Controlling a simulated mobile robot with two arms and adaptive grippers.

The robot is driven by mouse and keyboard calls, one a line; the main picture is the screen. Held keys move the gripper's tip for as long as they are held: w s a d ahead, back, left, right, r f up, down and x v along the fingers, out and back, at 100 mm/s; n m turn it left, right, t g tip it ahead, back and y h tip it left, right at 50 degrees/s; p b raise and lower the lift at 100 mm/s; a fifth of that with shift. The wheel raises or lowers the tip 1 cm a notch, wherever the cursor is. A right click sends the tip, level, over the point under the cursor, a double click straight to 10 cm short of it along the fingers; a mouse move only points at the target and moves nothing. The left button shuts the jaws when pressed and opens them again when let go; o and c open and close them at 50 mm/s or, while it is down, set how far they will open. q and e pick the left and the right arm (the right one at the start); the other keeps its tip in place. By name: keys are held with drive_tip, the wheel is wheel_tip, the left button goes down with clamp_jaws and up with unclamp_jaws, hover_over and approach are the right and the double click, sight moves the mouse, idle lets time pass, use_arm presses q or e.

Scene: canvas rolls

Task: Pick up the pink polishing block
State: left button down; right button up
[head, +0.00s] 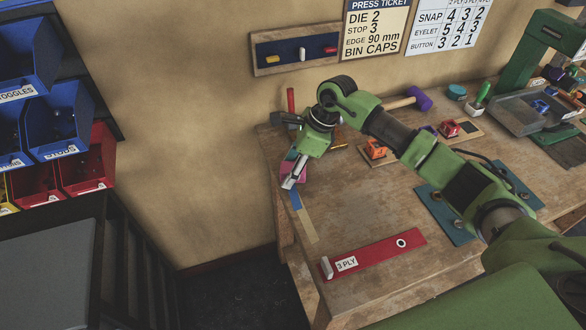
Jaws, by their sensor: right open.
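The pink polishing block (302,179) lies near the left edge of the wooden workbench (350,215). My right gripper (291,180) reaches in from the right on its green arm and is over the block, its fingers pointing down toward it. The gripper is open. Its fingers cover part of the block, and I cannot tell whether they touch it. My left gripper is not in view.
A hammer with a purple head (419,98) and a red-handled tool (291,101) lie behind the gripper. A red strip marked "3 PLY" (378,254) lies at the front. Orange (376,149) and red (449,129) devices stand farther back.

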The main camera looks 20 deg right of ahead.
drive_tip(key=c, duration=1.3)
drive_tip(key=shift+o, duration=0.2)
drive_tip(key=shift+r, duration=0.15)
drive_tip(key=shift+r+b, duration=0.2)
drive_tip(key=shift+b, duration=0.15)
wheel_tip(320, 180, up, 2)
drive_tip(key=shift+w+d+r+b, duration=0.1)
drive_tip(key=shift+b, duration=0.75)
drive_tip(key=s+d+r+b, duration=0.4)
drive_tip(key=s+r, duration=0.6)
drive_tip(key=s, duration=0.3)
drive_tip(key=shift+d, duration=0.85)
drive_tip(key=shift+r, duration=0.1)
